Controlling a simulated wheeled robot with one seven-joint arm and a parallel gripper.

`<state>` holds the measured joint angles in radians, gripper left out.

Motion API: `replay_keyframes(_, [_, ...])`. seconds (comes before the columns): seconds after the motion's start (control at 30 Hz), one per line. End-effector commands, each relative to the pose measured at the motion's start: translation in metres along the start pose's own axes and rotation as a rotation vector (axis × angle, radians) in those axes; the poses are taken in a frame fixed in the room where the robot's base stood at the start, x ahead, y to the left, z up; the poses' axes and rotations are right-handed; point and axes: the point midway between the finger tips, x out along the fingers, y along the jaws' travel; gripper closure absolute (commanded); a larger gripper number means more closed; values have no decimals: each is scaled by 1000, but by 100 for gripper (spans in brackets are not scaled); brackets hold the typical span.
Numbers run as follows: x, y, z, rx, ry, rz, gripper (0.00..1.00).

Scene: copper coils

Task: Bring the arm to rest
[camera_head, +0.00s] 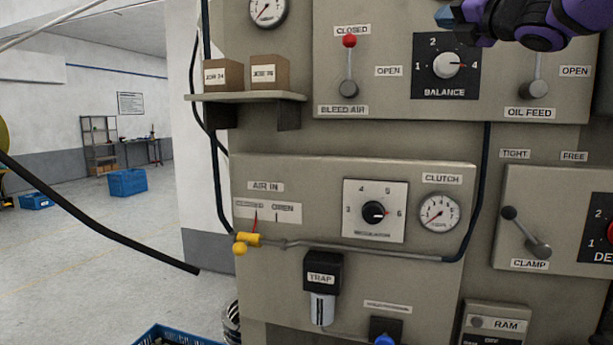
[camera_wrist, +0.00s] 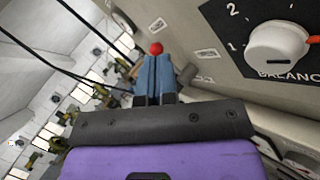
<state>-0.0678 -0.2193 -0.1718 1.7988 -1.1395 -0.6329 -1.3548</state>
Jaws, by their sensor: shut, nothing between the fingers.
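My gripper (camera_head: 443,16) is at the upper right of the head view, in front of the panel's top section, over the BALANCE dial's upper right. Its blue fingers also show in the wrist view (camera_wrist: 155,78), closed together with nothing between them. The purple and black arm comes in from the top right edge. The red knob of the BLEED AIR lever (camera_head: 349,41) stands up by the CLOSED label, left of the gripper and apart from it. In the wrist view this red knob (camera_wrist: 156,48) appears just beyond the fingertips.
The OIL FEED lever (camera_head: 537,75) is below my arm, its top hidden. The BALANCE dial (camera_head: 446,65) is close below the fingers. A shelf (camera_head: 248,97) with two small boxes projects at the left. The CLAMP lever (camera_head: 525,232) is lower right. Open floor lies far left.

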Motion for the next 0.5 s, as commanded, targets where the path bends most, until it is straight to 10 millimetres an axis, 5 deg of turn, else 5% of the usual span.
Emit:
replay_keyframes(0.13, [-49,-29,-11,449,-154,-239,100])
replay_keyframes(0.27, [-100,-57,-42,845,-294,-448,100])
replay_keyframes(0.5, [-210,-91,-141,1519,-589,-852,100])
